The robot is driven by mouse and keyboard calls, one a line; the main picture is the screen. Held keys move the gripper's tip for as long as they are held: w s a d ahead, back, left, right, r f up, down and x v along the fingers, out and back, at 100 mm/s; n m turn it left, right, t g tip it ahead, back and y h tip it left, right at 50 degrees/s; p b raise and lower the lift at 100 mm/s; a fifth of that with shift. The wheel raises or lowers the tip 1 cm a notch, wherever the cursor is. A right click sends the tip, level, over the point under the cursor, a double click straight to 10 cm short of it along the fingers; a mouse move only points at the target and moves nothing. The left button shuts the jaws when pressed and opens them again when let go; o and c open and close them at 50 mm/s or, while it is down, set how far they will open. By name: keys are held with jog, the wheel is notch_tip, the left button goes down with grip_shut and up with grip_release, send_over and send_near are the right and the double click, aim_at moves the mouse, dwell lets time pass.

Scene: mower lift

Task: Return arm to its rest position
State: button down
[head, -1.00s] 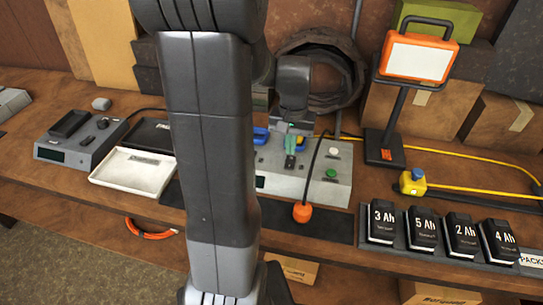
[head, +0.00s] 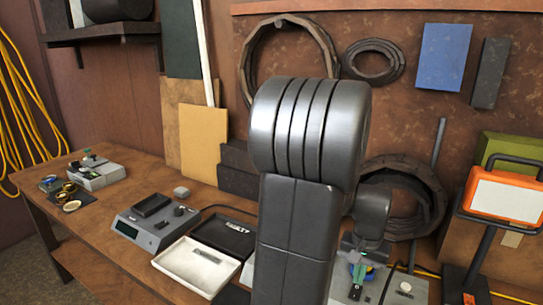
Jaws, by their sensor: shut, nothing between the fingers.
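My grey arm stands large in the middle of the head view and hides part of the bench behind it. My gripper (head: 358,272) is small, at the lower right behind the arm, pointing down over a grey device (head: 408,288) with buttons. It is shut and holds nothing that I can make out. A green piece shows at or just behind the fingers; I cannot tell whether they touch it. The arm hides the device's left part.
A white tray (head: 190,268), a black tray (head: 226,236) and a grey charger-like unit (head: 150,228) lie left of the arm. An orange work lamp (head: 503,196) stands on the right. The bench (head: 105,235) has bare wood at left. Coiled hoses (head: 290,32) hang on the wall.

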aim_at(355, 296)
notch_tip(355, 296, down, 5)
jog(key=b, duration=0.3)
jog(key=shift+r, duration=0.15)
jog(key=shift+r, duration=0.1)
